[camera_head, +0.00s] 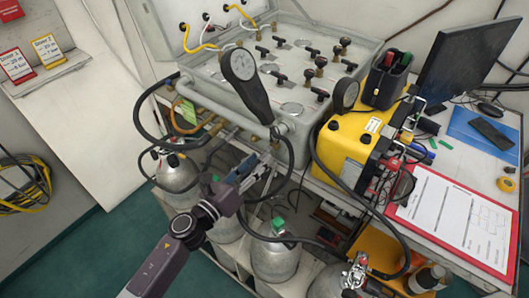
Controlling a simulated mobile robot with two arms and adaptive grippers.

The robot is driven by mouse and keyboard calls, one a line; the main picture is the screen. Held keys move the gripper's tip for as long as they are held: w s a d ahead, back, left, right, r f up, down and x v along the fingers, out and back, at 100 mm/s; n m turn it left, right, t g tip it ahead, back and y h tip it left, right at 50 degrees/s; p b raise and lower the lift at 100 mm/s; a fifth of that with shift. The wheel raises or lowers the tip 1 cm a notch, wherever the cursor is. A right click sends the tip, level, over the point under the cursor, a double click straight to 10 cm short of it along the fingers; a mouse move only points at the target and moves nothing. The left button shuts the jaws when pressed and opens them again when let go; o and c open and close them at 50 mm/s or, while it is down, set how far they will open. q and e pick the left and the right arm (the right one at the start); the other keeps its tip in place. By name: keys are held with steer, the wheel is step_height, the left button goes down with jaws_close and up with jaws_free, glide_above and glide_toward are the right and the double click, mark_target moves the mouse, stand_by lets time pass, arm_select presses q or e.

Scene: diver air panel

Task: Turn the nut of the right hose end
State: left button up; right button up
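The grey air panel (225,80) stands open on the bench, with several fittings along its front edge. A black hose (291,158) hangs from the right part of that edge and curves down. Its end fitting and nut are too small and too hidden behind the gauge and my gripper to make out. My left gripper (262,162) reaches in from the lower left and points up at the panel's front edge, close beside this hose. I cannot tell whether its fingers touch the hose end or are closed. My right gripper is not in view.
Another black hose (137,112) loops at the left. Several grey cylinders (275,262) stand below. A yellow case (343,145) and red clipboard (456,222) crowd the right. Green floor (100,245) is clear at lower left.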

mark_target(269, 151)
arm_select(q)
steer(key=shift+x, duration=1.85)
jaws_close()
